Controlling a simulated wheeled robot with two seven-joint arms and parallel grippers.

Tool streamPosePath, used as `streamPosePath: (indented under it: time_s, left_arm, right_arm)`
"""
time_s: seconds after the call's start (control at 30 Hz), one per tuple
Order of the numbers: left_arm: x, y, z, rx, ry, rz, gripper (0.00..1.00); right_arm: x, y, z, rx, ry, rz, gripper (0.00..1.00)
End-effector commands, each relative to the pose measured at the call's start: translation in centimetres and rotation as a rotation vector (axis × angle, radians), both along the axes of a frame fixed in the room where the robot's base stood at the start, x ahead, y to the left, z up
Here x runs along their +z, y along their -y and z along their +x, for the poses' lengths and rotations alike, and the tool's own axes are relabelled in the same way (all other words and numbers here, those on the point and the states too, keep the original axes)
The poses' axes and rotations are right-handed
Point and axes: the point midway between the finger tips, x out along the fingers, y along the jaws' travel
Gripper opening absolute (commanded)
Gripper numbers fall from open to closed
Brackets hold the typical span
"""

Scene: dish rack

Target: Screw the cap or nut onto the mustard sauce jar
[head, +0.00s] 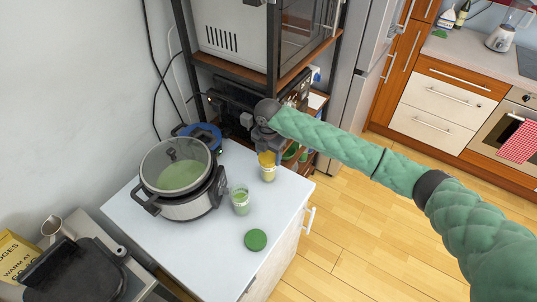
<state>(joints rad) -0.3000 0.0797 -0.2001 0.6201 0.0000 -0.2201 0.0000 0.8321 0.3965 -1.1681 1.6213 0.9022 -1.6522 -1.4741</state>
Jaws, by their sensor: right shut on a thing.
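The mustard sauce jar (268,173), a small glass jar with yellow contents, stands upright on the white counter near its back right edge. My right gripper (267,152) reaches down from above and is directly over the jar's mouth. It is shut on a small yellow cap (266,158) at the jar's top. The fingers hide part of the cap, and I cannot tell whether it is seated on the thread. My left gripper is not in view.
A second jar (241,201) with pale green contents stands in front, and a green lid (256,240) lies flat nearby on the counter (205,252). A slow cooker (182,206) and a blue pot (200,131) stand left. A shelf with an oven (232,40) rises behind.

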Motion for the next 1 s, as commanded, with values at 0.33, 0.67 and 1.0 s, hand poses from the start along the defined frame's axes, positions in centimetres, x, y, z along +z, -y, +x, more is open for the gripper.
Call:
streamPosePath:
  time_s: [0.33, 0.67, 1.0]
  left_arm:
    - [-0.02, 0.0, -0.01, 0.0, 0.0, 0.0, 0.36]
    - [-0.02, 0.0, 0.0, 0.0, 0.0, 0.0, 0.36]
    - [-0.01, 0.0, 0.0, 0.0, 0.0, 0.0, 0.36]
  right_arm:
    - [-0.09, 0.01, -0.09, -0.305, -0.002, -0.001, 0.36]
    - [-0.04, 0.02, -0.05, -0.325, -0.001, -0.002, 0.36]
    - [-0.11, -0.06, -0.08, -0.619, -0.002, 0.0, 0.36]
